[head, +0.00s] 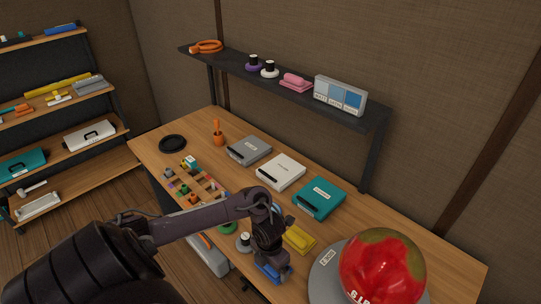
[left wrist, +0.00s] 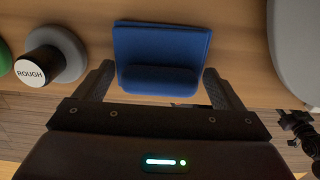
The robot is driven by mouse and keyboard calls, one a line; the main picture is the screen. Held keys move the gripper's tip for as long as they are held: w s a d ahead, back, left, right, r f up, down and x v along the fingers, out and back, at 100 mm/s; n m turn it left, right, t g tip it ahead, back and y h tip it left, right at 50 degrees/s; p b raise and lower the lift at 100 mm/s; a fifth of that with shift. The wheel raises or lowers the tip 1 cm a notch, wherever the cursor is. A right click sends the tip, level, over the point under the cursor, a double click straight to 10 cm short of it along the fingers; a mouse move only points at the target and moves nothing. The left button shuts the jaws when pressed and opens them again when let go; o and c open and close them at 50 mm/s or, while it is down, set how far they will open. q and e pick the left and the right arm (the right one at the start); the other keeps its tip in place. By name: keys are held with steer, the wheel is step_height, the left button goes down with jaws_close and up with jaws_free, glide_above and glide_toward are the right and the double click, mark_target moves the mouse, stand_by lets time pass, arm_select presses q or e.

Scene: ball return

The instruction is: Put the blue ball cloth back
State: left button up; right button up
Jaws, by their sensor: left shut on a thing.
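The blue ball cloth (head: 268,272) is at the front edge of the table, under my left gripper (head: 277,264). In the left wrist view the cloth (left wrist: 162,45) is a flat blue pad with a thick rounded ridge on its near side. The fingers of my left gripper (left wrist: 158,84) stand on either side of the ridge, shut on the cloth. I cannot tell whether the cloth touches the table.
A yellow cloth (head: 299,239) lies behind my left gripper. A red ball (head: 383,265) sits on a grey round base to the right. Teal (head: 319,197), white and grey cases line the back. A shelf (head: 375,112) holds pink cloths (head: 296,83).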

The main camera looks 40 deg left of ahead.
arm_select(q)
steer(key=shift+f, duration=0.1)
steer(key=shift+f, duration=0.1)
steer(key=o, duration=0.6)
steer(key=shift+r, duration=0.35)
step_height(320, 180, up, 5)
step_height(320, 180, up, 5)
steer(key=shift+s+r+p, duration=0.1)
steer(key=shift+p, duration=0.95)
steer(key=shift+s+r, duration=0.1)
steer(key=shift+r, duration=0.6)
steer(key=shift+s+f, duration=0.1)
